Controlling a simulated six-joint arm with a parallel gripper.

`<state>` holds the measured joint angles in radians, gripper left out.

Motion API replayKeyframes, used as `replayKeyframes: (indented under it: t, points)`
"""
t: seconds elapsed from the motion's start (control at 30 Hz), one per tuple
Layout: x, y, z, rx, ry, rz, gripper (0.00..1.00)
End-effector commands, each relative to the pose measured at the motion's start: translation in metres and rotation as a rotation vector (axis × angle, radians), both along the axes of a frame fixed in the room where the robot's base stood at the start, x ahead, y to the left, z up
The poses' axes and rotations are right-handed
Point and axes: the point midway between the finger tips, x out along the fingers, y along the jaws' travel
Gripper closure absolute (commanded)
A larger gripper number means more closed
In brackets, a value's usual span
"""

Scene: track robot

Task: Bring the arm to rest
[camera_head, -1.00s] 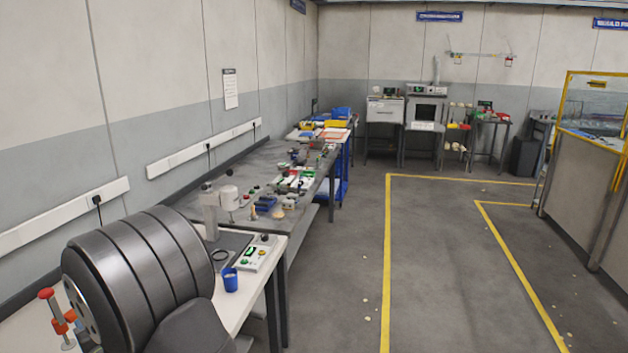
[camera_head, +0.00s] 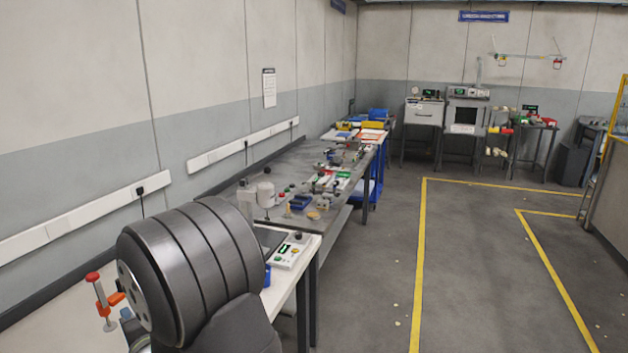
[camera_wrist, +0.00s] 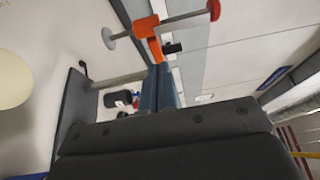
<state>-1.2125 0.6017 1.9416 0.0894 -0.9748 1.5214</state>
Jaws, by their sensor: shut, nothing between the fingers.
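My gripper (camera_wrist: 167,88) shows in the wrist view as two narrow blue-grey fingers side by side above its wide dark body. The fingers are shut with nothing between them. In the head view, a large dark ribbed part of my arm fills the lower left, and the gripper itself cannot be made out there. An orange and red clamp (camera_head: 104,302) stands at the left of the arm, over the white bench. It also shows in the wrist view (camera_wrist: 150,40), behind the fingertips; whether they touch cannot be told.
A white bench (camera_head: 50,325) is under and beside my arm, with a control box (camera_head: 292,250) and a mostly hidden blue cup (camera_head: 267,276). A grey bench (camera_head: 285,175) with many small items runs along the left wall. The floor (camera_head: 470,270) at right is clear inside yellow lines.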

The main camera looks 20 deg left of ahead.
Motion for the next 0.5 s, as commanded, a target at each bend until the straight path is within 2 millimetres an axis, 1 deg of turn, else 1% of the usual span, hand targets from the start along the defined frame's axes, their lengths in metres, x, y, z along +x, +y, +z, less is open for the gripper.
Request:
replayKeyframes:
  t: [0.03,0.13,0.3,0.33,0.5]
  points:
    - [0.008,0.008,0.0,0.0,0.0,-0.002,1.0]
    - [0.011,0.026,-0.001,0.0,0.0,0.001,1.0]
    - [0.01,0.056,0.0,0.0,-0.001,0.004,1.0]
    - [0.014,0.045,0.0,-0.001,0.0,-0.001,1.0]
    - [0.031,0.017,0.0,-0.001,0.0,-0.002,1.0]
